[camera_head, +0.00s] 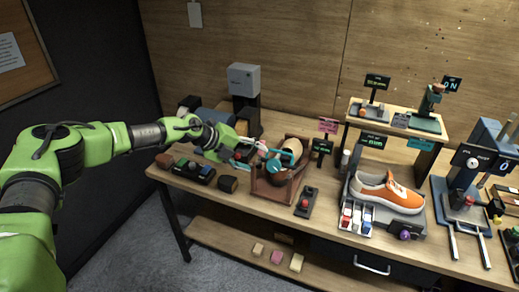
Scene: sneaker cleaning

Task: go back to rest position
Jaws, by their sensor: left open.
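My left gripper (262,154) reaches in from the left on its green arm. It is open, close above the left part of a brown wooden box (273,189) on the table. A teal rounded piece and a beige rounded piece (291,148) show at the box, next to the fingers. I cannot tell whether the fingers touch them. My right gripper is not in view. An orange and white sneaker (388,192) rests on a grey stand at the right of the table.
The wooden table (230,204) is crowded. A grey dispenser-like unit (244,82) stands behind my gripper. A raised shelf (398,129) and a blue press-like machine (465,180) stand at the right. A small red-button box (306,202) sits near the front edge.

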